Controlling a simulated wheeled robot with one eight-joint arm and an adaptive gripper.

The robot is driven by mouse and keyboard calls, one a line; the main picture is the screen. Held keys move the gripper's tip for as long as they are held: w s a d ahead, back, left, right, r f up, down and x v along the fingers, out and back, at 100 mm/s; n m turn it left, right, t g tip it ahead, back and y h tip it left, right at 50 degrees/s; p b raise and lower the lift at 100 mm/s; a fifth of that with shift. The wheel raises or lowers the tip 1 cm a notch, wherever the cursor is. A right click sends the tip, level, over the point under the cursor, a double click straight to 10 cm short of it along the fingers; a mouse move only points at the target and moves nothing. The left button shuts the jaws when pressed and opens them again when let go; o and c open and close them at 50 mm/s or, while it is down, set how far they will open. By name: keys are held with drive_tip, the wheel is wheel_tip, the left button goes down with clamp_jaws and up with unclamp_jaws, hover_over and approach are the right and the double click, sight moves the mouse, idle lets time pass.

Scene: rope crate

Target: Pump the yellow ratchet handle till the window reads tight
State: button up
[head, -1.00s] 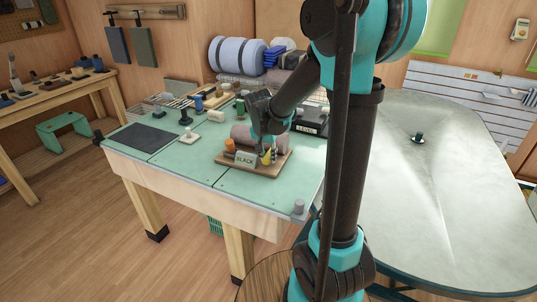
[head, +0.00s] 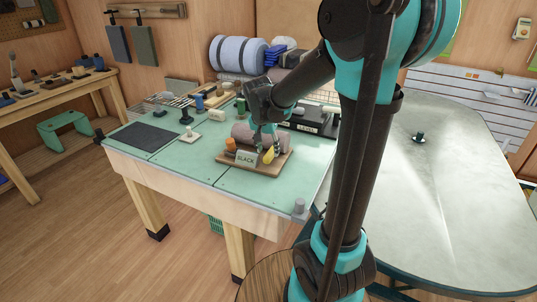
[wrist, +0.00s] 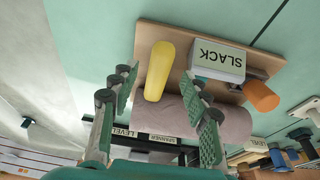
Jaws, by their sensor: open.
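The yellow ratchet handle (head: 268,156) stands on a brown wooden board (head: 233,164); it also shows in the wrist view (wrist: 159,70). Beside it is a white box window (wrist: 218,62) that reads SLACK. My gripper (wrist: 160,88) is open and empty, one finger on each side of the handle in the wrist view. I cannot tell whether a finger touches it. In the head view my gripper (head: 266,146) is just above the handle and partly hides it. An orange cylinder (wrist: 262,96) stands near the window, and a mauve roll (wrist: 175,116) lies behind the handle.
The board sits on a green-topped bench (head: 235,186). A dark box labelled LEVEL (head: 308,127) stands behind it to the right. Small tools and a dark mat (head: 148,137) are at the left. The bench top in front of the board is clear. A grey table (head: 460,190) stands at the right.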

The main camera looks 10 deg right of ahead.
drive_tip(key=v, duration=0.8)
drive_tip(key=shift+s, duration=0.15)
